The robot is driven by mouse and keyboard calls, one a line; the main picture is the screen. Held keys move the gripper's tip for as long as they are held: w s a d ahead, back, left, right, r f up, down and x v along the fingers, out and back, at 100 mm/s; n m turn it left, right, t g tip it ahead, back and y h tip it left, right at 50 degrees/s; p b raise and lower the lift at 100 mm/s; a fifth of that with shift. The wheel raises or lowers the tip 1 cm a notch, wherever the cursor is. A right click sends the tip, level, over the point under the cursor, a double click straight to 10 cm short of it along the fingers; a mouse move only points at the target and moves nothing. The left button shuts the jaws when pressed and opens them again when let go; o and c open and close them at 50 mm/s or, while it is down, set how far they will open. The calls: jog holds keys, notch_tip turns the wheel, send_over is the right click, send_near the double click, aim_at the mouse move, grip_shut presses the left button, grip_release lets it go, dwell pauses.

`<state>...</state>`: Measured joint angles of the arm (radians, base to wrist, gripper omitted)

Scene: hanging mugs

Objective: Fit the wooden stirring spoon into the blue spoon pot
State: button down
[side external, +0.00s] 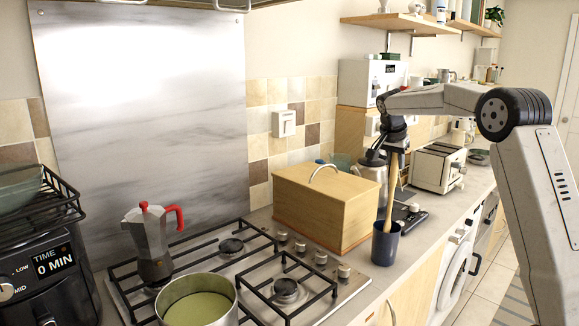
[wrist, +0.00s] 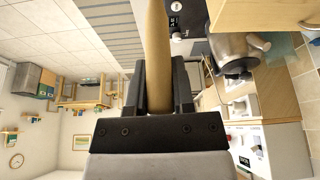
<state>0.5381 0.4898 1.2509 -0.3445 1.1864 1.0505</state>
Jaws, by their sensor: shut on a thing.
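The wooden stirring spoon (side external: 391,190) is held nearly upright, leaning slightly, in my gripper (side external: 396,148). Its lower end meets the mouth of the blue spoon pot (side external: 386,250) and seems to be inside the rim; how deep cannot be seen. The pot stands upright on the counter near its front edge. In the wrist view the spoon's handle (wrist: 156,50) runs between the two dark fingers of my gripper (wrist: 158,85), which are shut on it. The pot cannot be made out in the wrist view.
A wooden bread box (side external: 320,208) stands left of the pot. Behind are a kettle (side external: 372,170), a dark scale (side external: 408,215) and a toaster (side external: 437,167). The hob (side external: 245,270) with a moka pot (side external: 150,245) and a saucepan (side external: 198,300) lies at left.

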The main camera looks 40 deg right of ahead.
aim_at(393, 184)
jog(key=shift+f, duration=3.9)
dwell(0.5)
jog(key=shift+c, duration=2)
grip_release()
jog(key=shift+v, duration=3.95)
jog(key=shift+f, duration=0.1)
